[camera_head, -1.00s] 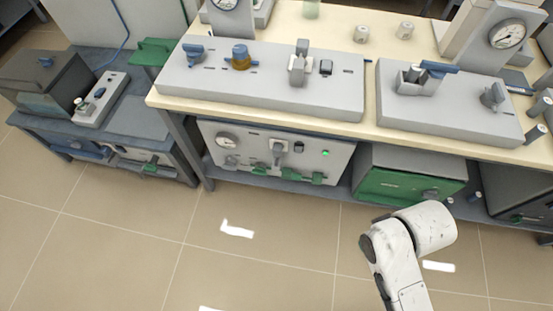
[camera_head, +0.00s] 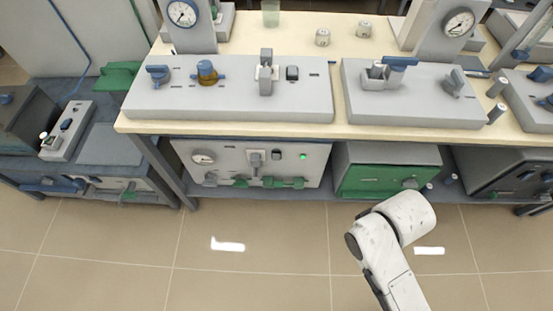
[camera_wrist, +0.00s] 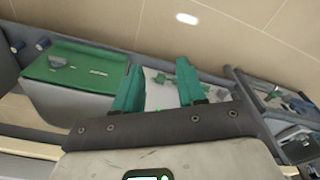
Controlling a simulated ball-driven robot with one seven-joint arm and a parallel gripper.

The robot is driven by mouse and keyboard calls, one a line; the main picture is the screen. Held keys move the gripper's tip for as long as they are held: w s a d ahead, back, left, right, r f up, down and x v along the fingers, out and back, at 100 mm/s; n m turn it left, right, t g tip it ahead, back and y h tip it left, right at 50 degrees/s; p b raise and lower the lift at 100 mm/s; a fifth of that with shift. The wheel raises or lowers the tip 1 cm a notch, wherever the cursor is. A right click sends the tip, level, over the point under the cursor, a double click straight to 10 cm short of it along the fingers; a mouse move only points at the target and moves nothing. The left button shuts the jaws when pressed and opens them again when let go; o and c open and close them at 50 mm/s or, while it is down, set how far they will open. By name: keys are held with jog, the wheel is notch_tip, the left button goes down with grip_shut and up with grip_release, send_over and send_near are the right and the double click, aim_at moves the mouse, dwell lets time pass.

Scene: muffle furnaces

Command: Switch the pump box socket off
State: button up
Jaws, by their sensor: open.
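The pump box (camera_head: 228,175) is a pale panel on the low shelf under the bench. It carries a round gauge, a grey socket with a plug (camera_head: 255,159), a dark switch (camera_head: 277,155) and a lit green lamp (camera_head: 303,156). Green fittings line its lower edge. In the wrist view, part of the pale panel (camera_wrist: 160,92) shows between and beyond my fingers, picture upside down; its socket and switch cannot be made out there. My gripper (camera_wrist: 158,66) is open, its two green fingers apart with nothing between them. It is out of sight in the head view.
A green-fronted box (camera_head: 385,180) stands right of the pump box, and a dark box (camera_head: 495,172) beyond it. The bench top (camera_head: 337,112) overhangs them, with grey consoles on it. A low table (camera_head: 100,165) stands at left. The tiled floor (camera_head: 120,250) in front is clear.

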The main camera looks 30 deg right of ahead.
jog(key=shift+d+f, duration=0.1)
jog(key=shift+f, duration=0.15)
jog(key=shift+c, duration=0.8)
jog(key=w+d+f+h+b, duration=0.1)
jog(key=f+b, duration=0.1)
jog(key=b, duration=0.1)
jog(key=w+d+f+h+b, duration=0.1)
jog(key=w+d+f+b, duration=0.1)
jog(key=f, duration=0.1)
jog(key=w+d+f+t+h+b, duration=0.1)
jog(key=f+h+b, duration=0.1)
jog(key=f+b, duration=0.1)
jog(key=shift+w+d+b, duration=0.2)
jog(key=shift+d+b, duration=0.15)
grip_shut()
jog(key=w+d+f+n+t+h+b, duration=0.1)
jog(key=w+d+f+t+h+b, duration=0.15)
jog(key=w+f+h+b, duration=0.65)
jog(key=w+a+f+n+t+y+b, duration=0.1)
jog(key=w+a+f+n+t+b, duration=0.2)
jog(key=w+a+n+t+b, duration=0.2)
jog(key=w+a+f+n+t+y+b, duration=0.2)
jog(key=w+a+f+n+t+b, duration=0.2)
jog(key=a+b, duration=0.8)
jog(key=w+n+t+b, duration=0.2)
jog(key=w+t, duration=0.1)
jog(key=shift+w+f, duration=0.15)
jog(key=shift+w, duration=0.1)
jog(key=shift+t, duration=0.25)
